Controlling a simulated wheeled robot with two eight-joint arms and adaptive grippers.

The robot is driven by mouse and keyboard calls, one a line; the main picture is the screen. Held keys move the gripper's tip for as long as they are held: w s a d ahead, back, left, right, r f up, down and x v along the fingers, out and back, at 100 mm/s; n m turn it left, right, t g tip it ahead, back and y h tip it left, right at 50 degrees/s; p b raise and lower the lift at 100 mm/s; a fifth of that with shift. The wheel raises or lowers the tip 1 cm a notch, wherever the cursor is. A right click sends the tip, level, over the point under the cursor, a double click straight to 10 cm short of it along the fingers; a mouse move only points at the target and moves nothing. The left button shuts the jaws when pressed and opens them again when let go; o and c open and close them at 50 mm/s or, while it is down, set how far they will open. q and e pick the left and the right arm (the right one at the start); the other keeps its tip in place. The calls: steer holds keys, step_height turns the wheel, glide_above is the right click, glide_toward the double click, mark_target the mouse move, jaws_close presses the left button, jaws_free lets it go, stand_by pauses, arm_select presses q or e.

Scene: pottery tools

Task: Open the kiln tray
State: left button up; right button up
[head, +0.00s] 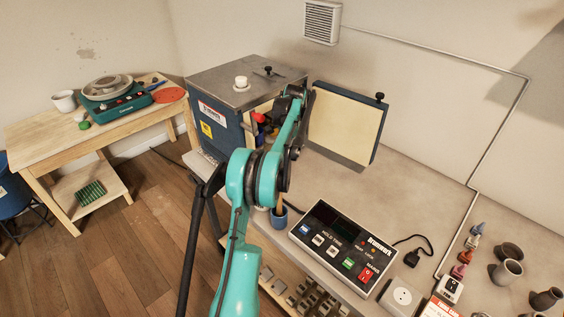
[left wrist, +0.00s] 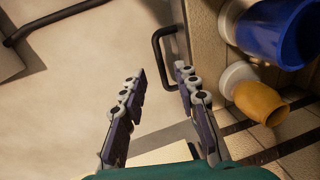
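The kiln (head: 228,122) is a blue box with a grey metal top in the head view; its thick cream-lined door (head: 345,125) stands open to the right. My left arm reaches up in front of the kiln opening and hides much of the inside. In the left wrist view, my left gripper (left wrist: 161,76) is open with its two fingers apart. A black bar handle (left wrist: 156,52) on the edge of the pale kiln tray (left wrist: 203,40) shows ahead, between the fingertip lines. A blue cup (left wrist: 268,32) and an orange cup (left wrist: 258,100) are beside it.
A control box (head: 340,243) with buttons sits on the worktop in front of the door. Small pots (head: 507,270) and bottles stand at the right. A wooden table (head: 60,140) with a pottery wheel (head: 107,92) is at the far left. Open floor lies between.

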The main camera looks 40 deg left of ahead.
arm_select(q)
steer(key=f, duration=0.2)
steer(key=f+b, duration=0.1)
steer(key=f, duration=0.1)
steer(key=a+f, duration=0.1)
steer(key=f, duration=0.1)
steer(key=shift+b, duration=0.35)
steer(key=shift+r, duration=0.1)
jaws_close()
